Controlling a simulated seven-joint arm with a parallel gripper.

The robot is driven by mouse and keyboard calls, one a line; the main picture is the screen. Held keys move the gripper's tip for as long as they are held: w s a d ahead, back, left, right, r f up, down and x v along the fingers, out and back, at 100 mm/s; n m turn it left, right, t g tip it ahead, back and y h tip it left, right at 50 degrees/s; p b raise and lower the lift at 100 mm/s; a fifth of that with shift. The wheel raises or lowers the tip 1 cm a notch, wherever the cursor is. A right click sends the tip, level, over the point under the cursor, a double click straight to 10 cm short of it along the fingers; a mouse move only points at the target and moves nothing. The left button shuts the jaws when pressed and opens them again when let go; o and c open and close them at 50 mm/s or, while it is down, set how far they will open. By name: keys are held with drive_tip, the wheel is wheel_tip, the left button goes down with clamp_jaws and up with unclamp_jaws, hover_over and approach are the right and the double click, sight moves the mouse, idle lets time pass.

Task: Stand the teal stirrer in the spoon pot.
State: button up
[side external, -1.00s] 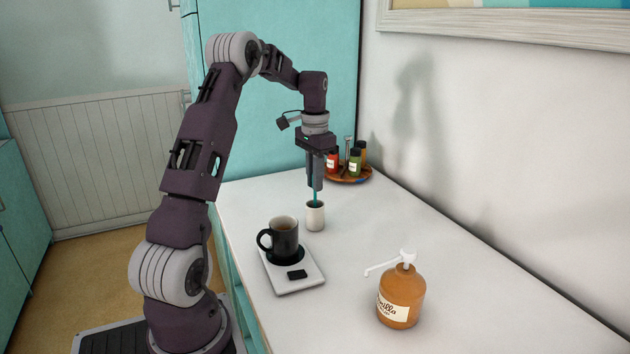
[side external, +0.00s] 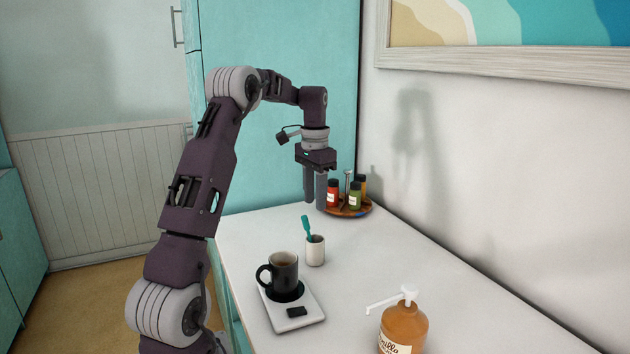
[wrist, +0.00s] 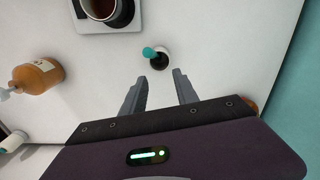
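The teal stirrer (side external: 306,228) stands in the white spoon pot (side external: 316,252), leaning to the left against the rim, with its lower end hidden inside. In the wrist view the stirrer's teal top (wrist: 149,52) shows over the pot (wrist: 162,60). My gripper (side external: 315,205) is open and empty, above and behind the pot in the side view. In the wrist view its two fingers (wrist: 158,78) are apart with bare counter between them, and the pot lies beyond their tips, not touching them.
A black mug (side external: 283,270) of dark drink stands on a white scale (side external: 292,318) in front of the pot. An orange pump bottle (side external: 403,328) is at the front right. A round wooden tray (side external: 350,211) with several small bottles stands behind my gripper. The counter's right middle is clear.

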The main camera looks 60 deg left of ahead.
wheel_tip(320, 180, up, 8)
drive_tip(key=d, duration=0.1)
drive_tip(key=s+d+r+m+t+y, duration=0.1)
drive_tip(key=s+d+r, duration=0.15)
drive_tip(key=d, duration=0.65)
drive_tip(key=s+d+r+t, duration=0.1)
drive_tip(key=d+r, duration=0.2)
drive_tip(key=d, duration=0.6)
drive_tip(key=s+d+f+t+h, duration=0.1)
drive_tip(key=s+d+f+t, duration=0.2)
drive_tip(key=s+d+f, duration=0.5)
drive_tip(key=s+d, duration=0.6)
drive_tip(key=s, duration=0.3)
drive_tip(key=shift+d+f+m+t, duration=0.15)
drive_tip(key=shift+d+m+t, duration=0.15)
drive_tip(key=shift+d+m, duration=0.1)
